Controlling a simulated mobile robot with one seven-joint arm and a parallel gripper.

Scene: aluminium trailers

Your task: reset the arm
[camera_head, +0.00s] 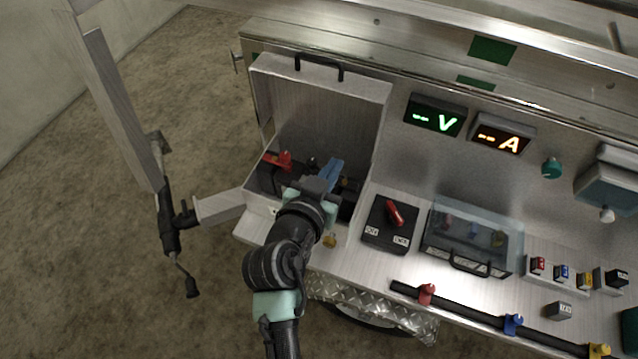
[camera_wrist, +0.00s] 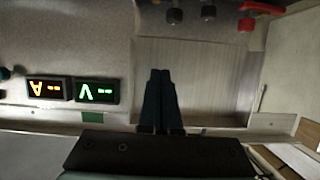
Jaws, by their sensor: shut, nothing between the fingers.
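My arm reaches up from the bottom of the head view, and my gripper (camera_head: 333,170) is over the open front of a metal box (camera_head: 330,95) on the trailer. In the wrist view my gripper (camera_wrist: 160,76) shows its two dark fingers side by side, shut with nothing between them. The plain metal inside of the box lies behind the fingers. The arm and gripper hide part of the box's lower inside.
Red and black connectors (camera_head: 283,160) sit inside the box, close to my gripper. Right of it are a red-handled switch (camera_head: 394,214), a clear cover (camera_head: 468,238) and V (camera_head: 435,117) and A (camera_head: 501,135) displays. A black bar (camera_head: 470,312) runs along the front. Open floor lies left.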

